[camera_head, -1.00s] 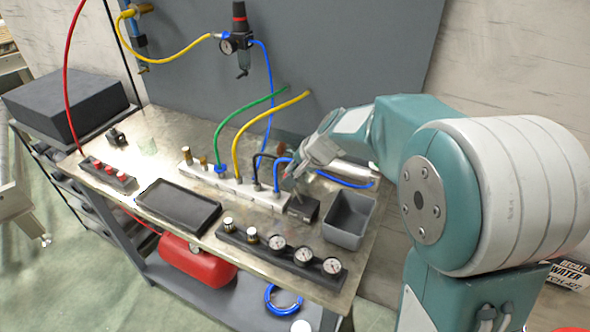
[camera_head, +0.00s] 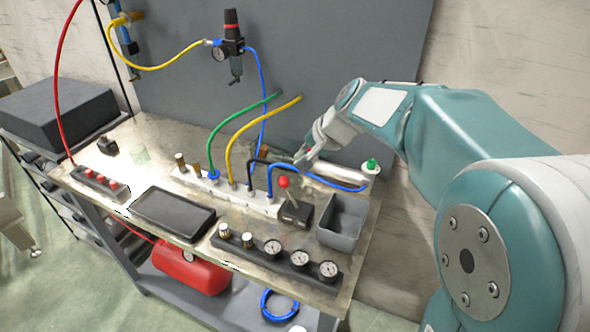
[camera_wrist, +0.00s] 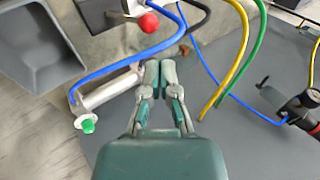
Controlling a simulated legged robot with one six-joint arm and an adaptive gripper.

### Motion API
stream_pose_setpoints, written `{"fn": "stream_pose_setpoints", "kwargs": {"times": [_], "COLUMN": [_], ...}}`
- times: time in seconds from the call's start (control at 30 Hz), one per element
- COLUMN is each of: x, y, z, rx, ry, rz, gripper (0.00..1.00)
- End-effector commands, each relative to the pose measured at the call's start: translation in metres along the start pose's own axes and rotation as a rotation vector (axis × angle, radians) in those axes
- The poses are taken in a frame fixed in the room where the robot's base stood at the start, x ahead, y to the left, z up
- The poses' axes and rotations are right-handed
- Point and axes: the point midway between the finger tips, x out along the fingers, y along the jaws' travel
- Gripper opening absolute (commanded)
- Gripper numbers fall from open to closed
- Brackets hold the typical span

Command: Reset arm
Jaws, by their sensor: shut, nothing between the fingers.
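My gripper (camera_wrist: 160,68) points away from the wrist camera, its two fingertips together with nothing between them. In the head view my gripper (camera_head: 306,156) is at the end of the arm, above the back right of the workbench, and partly hard to make out. My arm reaches in from the right, bent at the elbow. In the wrist view a silver cylinder with a green end (camera_wrist: 110,90) lies just left of the fingertips; I cannot tell whether they touch. A red-knobbed lever (camera_head: 290,200) stands on a black block in front of the gripper.
Blue, yellow, green and black hoses rise from a white manifold (camera_head: 215,190). A grey bin (camera_head: 342,238) stands at the bench's right end. A dark tray (camera_head: 172,213) and a gauge strip (camera_head: 280,262) lie in front. A regulator (camera_head: 232,50) hangs on the grey back panel.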

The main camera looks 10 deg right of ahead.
Motion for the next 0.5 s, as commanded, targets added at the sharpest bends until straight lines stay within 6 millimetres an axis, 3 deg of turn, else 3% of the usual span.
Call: {"fn": "stream_pose_setpoints", "kwargs": {"times": [0.13,0.37,0.5], "x": [-0.028,-0.046,-0.06], "y": [-0.006,-0.008,0.001], "z": [-0.001,0.002,0.024], "rx": [0.0,-0.005,-0.076], "ry": [0.004,0.002,0.019], "rz": [-0.002,0.002,0.038], "gripper": [0.0,0.0,0.0]}}
